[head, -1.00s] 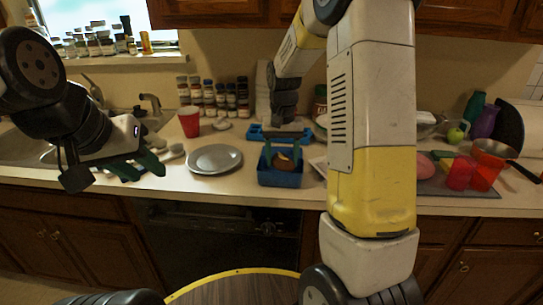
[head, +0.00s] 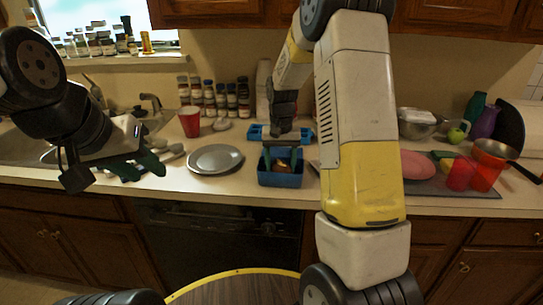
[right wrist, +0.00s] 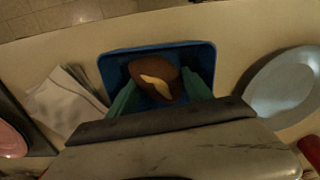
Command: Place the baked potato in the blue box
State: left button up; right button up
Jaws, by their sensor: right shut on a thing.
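The baked potato (right wrist: 158,72), brown with a pale yellow strip on top, is between the green fingers of my right gripper (right wrist: 160,92), which is shut on it. In the right wrist view the potato lies within the outline of the blue box (right wrist: 207,52). In the head view the potato (head: 283,165) shows just above the front wall of the blue box (head: 281,181), and my right gripper (head: 281,160) reaches down into the box from above. The potato's underside is hidden, so I cannot tell whether it touches the box floor. My left gripper (head: 138,168) is open and empty at the left, over the counter by the sink.
A grey plate (head: 215,159) lies left of the box and a red cup (head: 189,122) stands behind it. A blue tray (head: 257,132) is behind the box.

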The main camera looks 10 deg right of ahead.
aim_at(281, 163)
jog(key=shift+f, duration=0.35)
jog(key=o, duration=1.5)
jog(key=shift+r, duration=0.1)
notch_tip(281, 163, up, 13)
jog(key=s+r+n+t+y, duration=0.1)
jog(key=s+r+t, duration=0.1)
jog(key=s+r, duration=0.3)
jog(key=s+r+t+y, duration=0.1)
jog(key=s+r, duration=0.2)
jog(key=s, duration=0.4)
jog(key=s+t, duration=0.1)
jog(key=s, duration=0.3)
jog(key=s+a+n+t, duration=0.1)
jog(key=s, duration=0.3)
jog(key=s+a+t, duration=0.1)
jog(key=s, duration=0.4)
jog(key=shift+a+f+n, duration=0.15)
jog(key=shift+f+n, duration=0.2)
jog(key=shift+n, duration=0.05)
